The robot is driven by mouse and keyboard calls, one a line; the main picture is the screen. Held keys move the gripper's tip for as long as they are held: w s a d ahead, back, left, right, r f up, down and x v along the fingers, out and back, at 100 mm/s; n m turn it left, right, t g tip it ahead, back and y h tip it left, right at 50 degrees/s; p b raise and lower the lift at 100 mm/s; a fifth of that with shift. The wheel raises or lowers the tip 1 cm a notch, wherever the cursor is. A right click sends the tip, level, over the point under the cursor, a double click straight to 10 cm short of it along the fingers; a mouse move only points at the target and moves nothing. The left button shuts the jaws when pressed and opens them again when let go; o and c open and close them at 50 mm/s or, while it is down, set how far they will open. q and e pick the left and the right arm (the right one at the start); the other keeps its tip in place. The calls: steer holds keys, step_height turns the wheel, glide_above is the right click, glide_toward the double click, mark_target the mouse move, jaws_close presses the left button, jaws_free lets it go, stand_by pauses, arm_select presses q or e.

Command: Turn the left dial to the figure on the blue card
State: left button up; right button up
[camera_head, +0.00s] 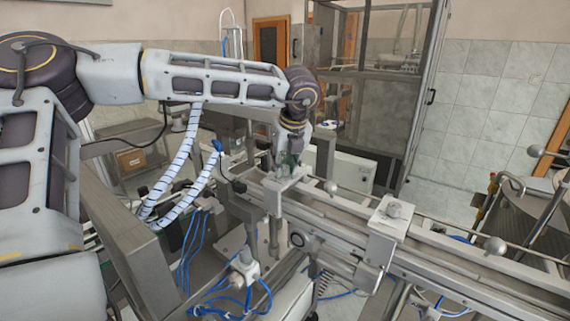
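My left arm reaches in from the left and bends down at the wrist. My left gripper (288,164) is small in the picture, at the near side of the machine's metal rail (440,254), close to a bracket. Its fingers blend into the metal parts there, so I cannot tell whether they are open or shut or touch anything. I cannot make out a dial or a blue card; the arm and the machine parts may hide them. My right gripper is not in view.
A metal block (384,228) with a knob stands on the rail. Round knobs on rods stick out at right. Blue hoses (244,296) hang at the front. A framed glass cabinet (376,100) stands behind.

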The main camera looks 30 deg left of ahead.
arm_select(q)
steer(key=shift+c, duration=0.8)
